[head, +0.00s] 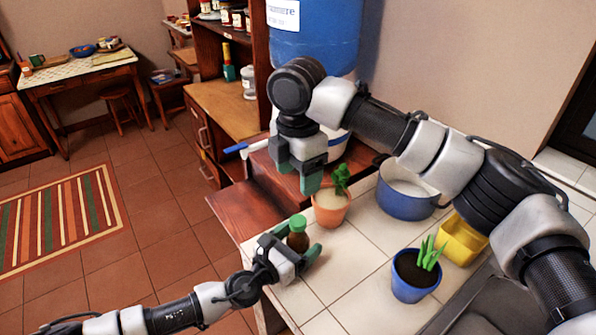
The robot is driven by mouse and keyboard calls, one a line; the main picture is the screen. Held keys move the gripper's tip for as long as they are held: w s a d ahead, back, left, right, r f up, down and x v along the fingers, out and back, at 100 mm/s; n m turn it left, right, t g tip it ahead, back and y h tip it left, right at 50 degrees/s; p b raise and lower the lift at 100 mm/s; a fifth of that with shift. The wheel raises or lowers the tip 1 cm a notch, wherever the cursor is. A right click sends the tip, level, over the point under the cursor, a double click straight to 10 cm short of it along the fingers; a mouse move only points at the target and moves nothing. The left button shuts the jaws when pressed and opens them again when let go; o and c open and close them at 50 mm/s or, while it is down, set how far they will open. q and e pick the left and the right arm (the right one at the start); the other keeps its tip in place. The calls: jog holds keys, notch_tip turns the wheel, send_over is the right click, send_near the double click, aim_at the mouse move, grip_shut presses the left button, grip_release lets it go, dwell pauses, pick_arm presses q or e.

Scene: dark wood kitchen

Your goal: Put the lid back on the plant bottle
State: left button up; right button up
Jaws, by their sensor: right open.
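A small brown bottle (298,241) stands upright near the left edge of the tiled counter. A green lid (298,222) sits on top of it; whether it is fully seated cannot be told. My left gripper (297,243) has its green-tipped fingers on either side of the bottle's body and appears shut on it. My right gripper (299,180) is open and empty, pointing down above and behind the bottle, apart from the lid. Its fingertips are near the terracotta pot's plant.
A terracotta pot (330,215) with a plant stands just behind the bottle. A blue pot (402,203), a yellow container (460,240) and a blue planter (411,281) are to the right. Bare tiles (345,270) lie between bottle and planter. A large blue container (318,45) stands behind.

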pick_arm(q)
jog(key=shift+s+a, duration=0.1)
jog(key=b+v, duration=0.1)
jog(key=v, duration=0.9)
jog(key=shift+s+a+b, duration=0.2)
jog(key=shift+s+b, duration=0.05)
jog(key=shift+b, duration=0.15)
